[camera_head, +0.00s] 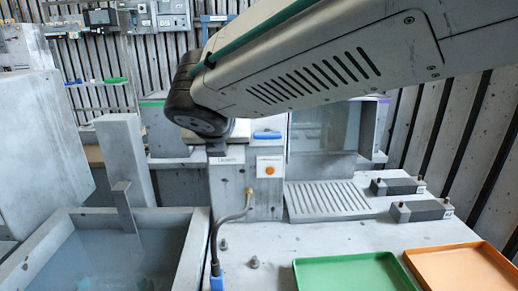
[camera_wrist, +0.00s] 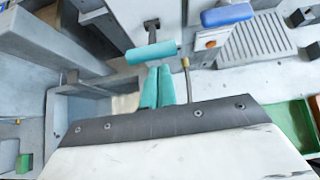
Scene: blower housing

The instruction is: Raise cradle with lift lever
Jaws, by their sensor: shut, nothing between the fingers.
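In the wrist view a teal cylindrical grip (camera_wrist: 152,53) on a dark stem (camera_wrist: 151,27) looks like the lift lever. My gripper (camera_wrist: 158,70) shows as two teal fingers side by side, shut and empty. Their tips sit just below the teal grip in the picture; I cannot tell whether they touch it. In the head view my arm covers the gripper and the lever. A grey upright bar with a flat top (camera_head: 123,205) stands at the tank; I cannot tell whether it belongs to the cradle. The cradle itself is not clearly seen.
A tank with bluish liquid (camera_head: 100,255) is at lower left. A grey housing has a blue handle (camera_head: 267,135) and an orange button (camera_head: 270,171). A cable runs down its front. Green (camera_head: 352,272) and orange (camera_head: 462,268) trays lie at lower right.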

